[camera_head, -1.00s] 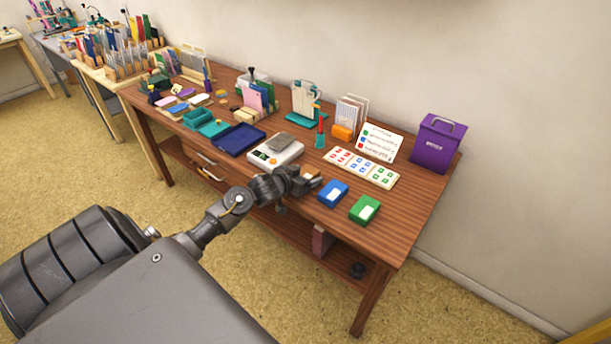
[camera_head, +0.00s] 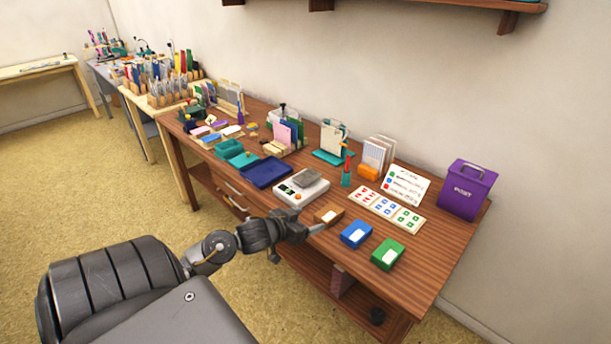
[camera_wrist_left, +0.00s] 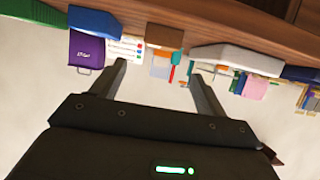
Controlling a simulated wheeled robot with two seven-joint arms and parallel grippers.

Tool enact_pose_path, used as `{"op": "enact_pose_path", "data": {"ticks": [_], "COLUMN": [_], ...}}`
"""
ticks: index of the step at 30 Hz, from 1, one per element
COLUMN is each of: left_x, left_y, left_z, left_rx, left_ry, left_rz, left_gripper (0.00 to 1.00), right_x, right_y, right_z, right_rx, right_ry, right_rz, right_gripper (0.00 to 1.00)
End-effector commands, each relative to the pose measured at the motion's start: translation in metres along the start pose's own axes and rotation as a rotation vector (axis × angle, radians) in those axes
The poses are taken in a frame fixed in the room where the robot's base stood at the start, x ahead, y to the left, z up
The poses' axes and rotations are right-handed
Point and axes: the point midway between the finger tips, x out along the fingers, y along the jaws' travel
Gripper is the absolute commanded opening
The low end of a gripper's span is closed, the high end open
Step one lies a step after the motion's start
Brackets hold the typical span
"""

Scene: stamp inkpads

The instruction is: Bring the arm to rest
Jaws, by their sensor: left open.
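My left gripper (camera_head: 312,230) is at the front edge of the wooden table, beside an orange-brown inkpad (camera_head: 329,214) with a white label. Its fingers also show in the left wrist view (camera_wrist_left: 160,82), spread apart with nothing between them. A blue inkpad (camera_head: 356,234) and a green inkpad (camera_head: 388,253) lie to the right along the front edge, apart from the gripper. My right gripper is not in the head view.
A white scale (camera_head: 302,188) with a grey block stands behind the gripper. A stamped card strip (camera_head: 386,209), a list sign (camera_head: 405,186) and a purple POST box (camera_head: 467,190) stand farther right. A navy tray (camera_head: 266,172) lies left. The table's front right (camera_head: 440,265) is bare.

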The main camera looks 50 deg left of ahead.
Motion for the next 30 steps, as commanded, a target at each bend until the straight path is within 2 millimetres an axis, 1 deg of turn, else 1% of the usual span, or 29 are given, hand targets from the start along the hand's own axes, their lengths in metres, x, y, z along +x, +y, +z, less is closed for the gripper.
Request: {"op": "enact_pose_path", "data": {"ticks": [4, 20, 23, 26, 27, 29, 30], "left_x": [-0.005, -0.005, -0.009, -0.023, -0.033, -0.05, -0.062], "left_y": [0.0, 0.001, 0.011, 0.038, 0.052, 0.074, 0.087], "left_z": [0.0, 0.002, 0.017, 0.053, 0.071, 0.097, 0.111], "left_rx": [0.0, 0.0, 0.008, 0.034, 0.049, 0.072, 0.085], "left_ry": [0.0, -0.004, -0.041, -0.14, -0.198, -0.289, -0.349], "left_rz": [0.001, -0.001, -0.015, -0.046, -0.058, -0.069, -0.072], "left_gripper": [0.74, 0.74, 0.74, 0.74, 0.74, 0.74, 0.74], "right_x": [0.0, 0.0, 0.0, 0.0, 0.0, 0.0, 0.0], "right_y": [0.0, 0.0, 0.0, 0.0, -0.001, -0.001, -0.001], "right_z": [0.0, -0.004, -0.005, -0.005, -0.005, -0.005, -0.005], "right_rx": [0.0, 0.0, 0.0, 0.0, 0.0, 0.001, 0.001], "right_ry": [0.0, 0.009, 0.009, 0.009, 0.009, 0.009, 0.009], "right_rz": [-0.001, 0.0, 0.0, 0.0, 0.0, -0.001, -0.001], "right_gripper": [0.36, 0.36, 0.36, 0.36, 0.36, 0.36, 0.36]}}
